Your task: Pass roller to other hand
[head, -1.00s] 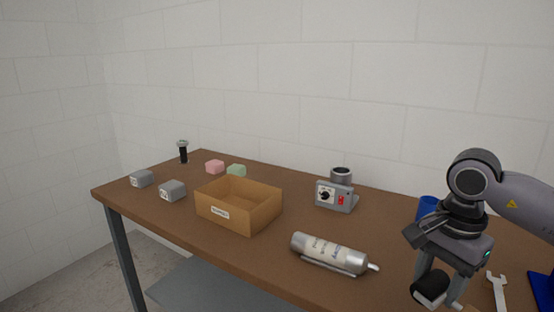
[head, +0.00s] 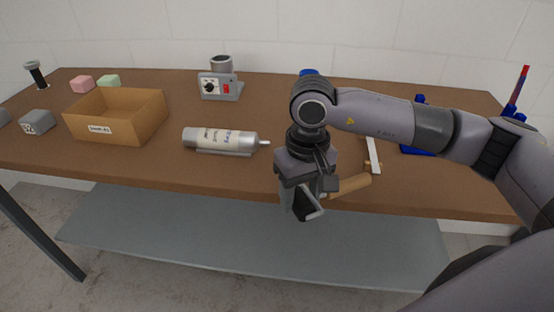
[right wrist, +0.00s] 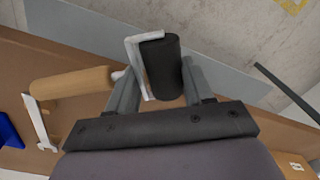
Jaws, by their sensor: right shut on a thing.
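The roller has a wooden handle (head: 349,188), a metal frame and a black cylinder (right wrist: 162,66). My right gripper (head: 302,205) is shut on the roller near its head, just in front of the table's front edge. In the right wrist view the black cylinder lies between the fingers of my right gripper (right wrist: 160,85). The wooden handle (right wrist: 75,83) sticks out to the left there. In the head view the gripper hides part of the roller. My left gripper is in neither view.
A silver canister (head: 220,140) lies left of the gripper on the brown table (head: 230,178). A wrench (head: 373,155) and blue items (head: 416,148) lie right. A grey lower shelf (head: 240,235) is below.

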